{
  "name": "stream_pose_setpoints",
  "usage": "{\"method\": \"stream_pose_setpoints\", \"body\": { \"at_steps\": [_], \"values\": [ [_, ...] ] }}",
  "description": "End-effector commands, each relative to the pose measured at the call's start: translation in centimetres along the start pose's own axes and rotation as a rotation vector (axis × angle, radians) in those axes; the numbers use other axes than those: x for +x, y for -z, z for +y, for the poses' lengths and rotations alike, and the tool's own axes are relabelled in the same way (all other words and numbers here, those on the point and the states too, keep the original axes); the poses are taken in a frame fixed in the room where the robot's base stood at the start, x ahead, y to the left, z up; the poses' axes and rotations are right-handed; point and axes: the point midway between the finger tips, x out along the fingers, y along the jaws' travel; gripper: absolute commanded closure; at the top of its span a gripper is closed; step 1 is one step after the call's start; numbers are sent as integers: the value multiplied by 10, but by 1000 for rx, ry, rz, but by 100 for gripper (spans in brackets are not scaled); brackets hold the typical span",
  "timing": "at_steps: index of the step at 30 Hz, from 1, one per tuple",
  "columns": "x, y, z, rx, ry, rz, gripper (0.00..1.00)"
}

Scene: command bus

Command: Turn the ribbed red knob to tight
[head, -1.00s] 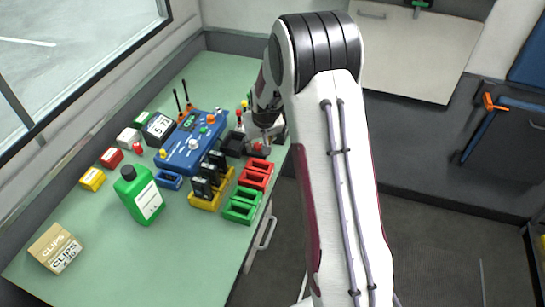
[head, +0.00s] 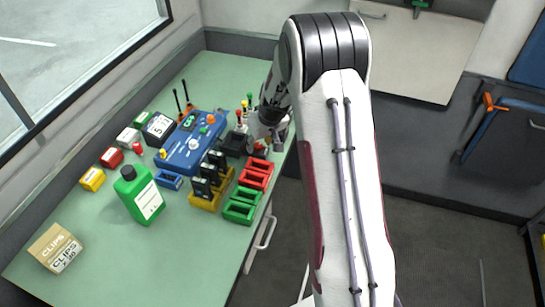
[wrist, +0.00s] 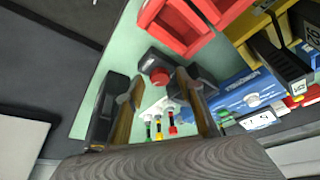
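The red knob (wrist: 160,76) sits on a dark block in the wrist view, between my fingertips in the picture. Its ribs are too small to make out. In the head view, a small patch of red (head: 260,147) beside my gripper seems to be the same knob, partly hidden. My gripper (wrist: 160,82) is open, with a finger on either side of the knob and visible gaps. I cannot tell its height above the knob. In the head view my gripper (head: 272,128) is at the bench's right edge, mostly hidden by my arm.
Red trays (head: 257,173), green trays (head: 242,206) and a yellow rack (head: 209,201) stand nearby on the green bench. A blue control box (head: 190,150) is left of the gripper. Small coloured-topped items (wrist: 160,128) stand near the knob. A green bottle (head: 140,195) is farther left.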

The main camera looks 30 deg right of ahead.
Motion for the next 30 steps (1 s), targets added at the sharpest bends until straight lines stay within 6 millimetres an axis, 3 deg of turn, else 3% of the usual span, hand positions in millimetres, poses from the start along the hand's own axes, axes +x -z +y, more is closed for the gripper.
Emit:
{"method": "stream_pose_setpoints", "body": {
  "at_steps": [28, 30],
  "values": [
    [0, 0, 4, -292, 122, 0, 63],
    [-10, 2, 4, -296, 121, 3, 63]
  ]
}}
